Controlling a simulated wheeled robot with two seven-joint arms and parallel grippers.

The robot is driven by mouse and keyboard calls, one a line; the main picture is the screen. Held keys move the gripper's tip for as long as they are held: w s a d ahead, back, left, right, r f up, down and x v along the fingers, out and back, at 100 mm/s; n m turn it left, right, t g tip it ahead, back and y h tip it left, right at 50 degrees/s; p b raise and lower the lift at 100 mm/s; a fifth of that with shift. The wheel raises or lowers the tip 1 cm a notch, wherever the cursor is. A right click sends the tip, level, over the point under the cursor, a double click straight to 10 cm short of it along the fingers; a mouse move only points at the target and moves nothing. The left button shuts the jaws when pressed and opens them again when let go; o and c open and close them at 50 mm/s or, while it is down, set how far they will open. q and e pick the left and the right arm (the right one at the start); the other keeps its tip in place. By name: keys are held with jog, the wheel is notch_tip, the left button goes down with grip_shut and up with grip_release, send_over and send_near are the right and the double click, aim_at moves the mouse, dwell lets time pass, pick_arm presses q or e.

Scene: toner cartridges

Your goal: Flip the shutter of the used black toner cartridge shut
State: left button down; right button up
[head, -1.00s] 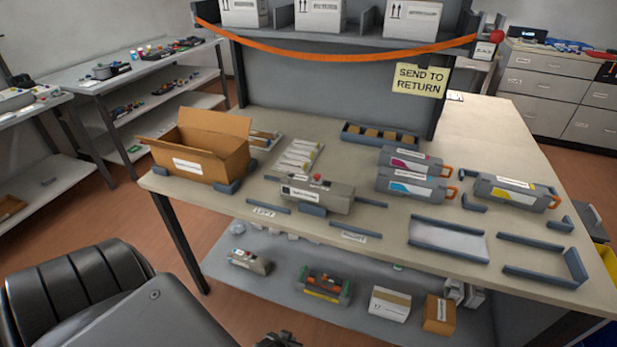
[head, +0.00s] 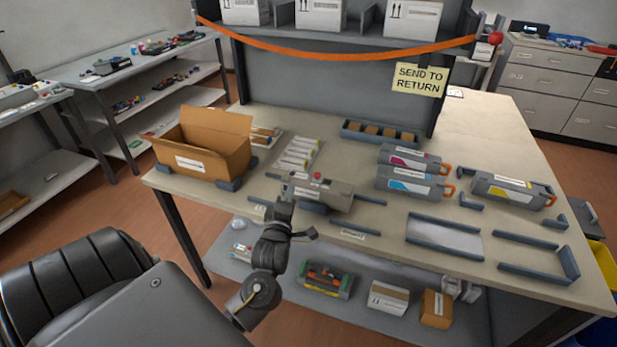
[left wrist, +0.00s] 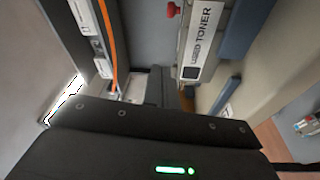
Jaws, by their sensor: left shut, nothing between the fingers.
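The used black toner cartridge (head: 335,197) is a grey-brown block with a red knob on top. It lies on the workbench (head: 400,248) near the front edge, between low dark guide rails. My left gripper (head: 287,190) is shut and empty at the cartridge's left end, covering part of that end; I cannot tell whether it touches. In the left wrist view the cartridge's "USED TONER" label (left wrist: 204,40) and the red knob (left wrist: 172,10) show at the top. The shutter itself cannot be made out clearly. My right gripper is out of view.
An open cardboard box (head: 203,150) stands at the left of the bench. Magenta (head: 408,160), cyan (head: 408,184) and yellow (head: 510,190) cartridges lie to the right. Empty rail-edged places are at the front right. An orange strap (head: 330,55) hangs across the rack behind.

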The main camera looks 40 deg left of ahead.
aim_at(309, 183)
pick_arm(q)
jog(key=p+x, duration=0.2)
jog(key=x, duration=0.7)
jog(key=shift+w+a+r+p, duration=0.15)
jog(key=shift+w+p, duration=0.15)
jog(key=shift+w, duration=0.05)
jog(key=d, duration=0.1)
jog(key=p, duration=0.1)
jog(key=w+d, duration=0.1)
jog(key=shift+d+f, duration=0.35)
jog(key=shift+d+f+p, duration=0.15)
jog(key=shift+d+p, duration=0.15)
jog(key=shift+d, duration=0.2)
jog(key=shift+f, duration=0.1)
